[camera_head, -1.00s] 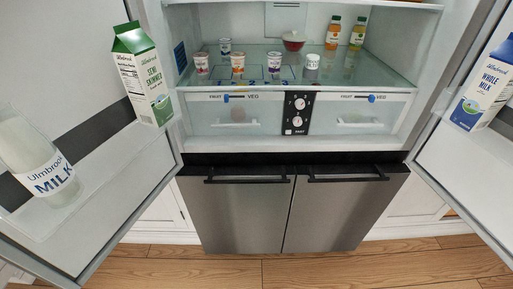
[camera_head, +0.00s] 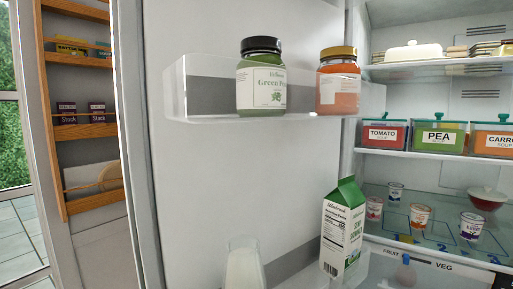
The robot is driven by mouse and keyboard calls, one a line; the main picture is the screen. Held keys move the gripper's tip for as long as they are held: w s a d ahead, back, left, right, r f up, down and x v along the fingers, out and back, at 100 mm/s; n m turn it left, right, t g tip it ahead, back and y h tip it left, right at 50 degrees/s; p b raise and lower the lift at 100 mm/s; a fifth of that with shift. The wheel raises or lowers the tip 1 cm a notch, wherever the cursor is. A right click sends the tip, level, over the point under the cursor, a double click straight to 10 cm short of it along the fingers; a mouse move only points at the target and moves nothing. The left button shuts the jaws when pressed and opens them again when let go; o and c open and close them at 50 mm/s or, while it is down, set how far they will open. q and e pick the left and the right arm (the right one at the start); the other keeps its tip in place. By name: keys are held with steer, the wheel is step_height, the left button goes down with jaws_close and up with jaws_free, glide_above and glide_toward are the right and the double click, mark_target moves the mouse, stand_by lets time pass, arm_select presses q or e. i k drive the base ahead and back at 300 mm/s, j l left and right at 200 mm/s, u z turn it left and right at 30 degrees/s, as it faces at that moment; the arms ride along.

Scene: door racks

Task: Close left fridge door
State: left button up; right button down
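The left fridge door (camera_head: 245,175) stands open and fills the middle of the head view, its inner side facing me. Its upper shelf holds a green jar with a black lid (camera_head: 262,77) and an orange jar with a gold lid (camera_head: 338,82). Its lower shelf holds a green-and-white milk carton (camera_head: 342,228) and a milk bottle (camera_head: 243,264), cut off by the bottom edge. The door's outer edge (camera_head: 138,150) shows at left. The fridge interior (camera_head: 440,185) is to the right. Neither of my grippers is in view.
Inside the fridge are soup boxes (camera_head: 437,137), small yogurt cups (camera_head: 420,216) and a red bowl (camera_head: 487,198). Left of the door stands a wooden wall rack (camera_head: 62,130) with packages. A glazed door or window (camera_head: 18,200) is at the far left.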

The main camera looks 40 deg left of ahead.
mark_target(199, 174)
steer(key=j+z, duration=0.15)
steer(key=j, duration=0.35)
steer(key=k+j+z, duration=0.15)
steer(key=j, duration=0.35)
steer(key=j+z, duration=0.2)
steer(key=j, duration=0.3)
steer(key=k+j+z, duration=0.15)
steer(key=j, duration=0.3)
steer(key=k+j+z, duration=0.15)
steer(key=j, duration=0.3)
steer(key=i+j, duration=0.05)
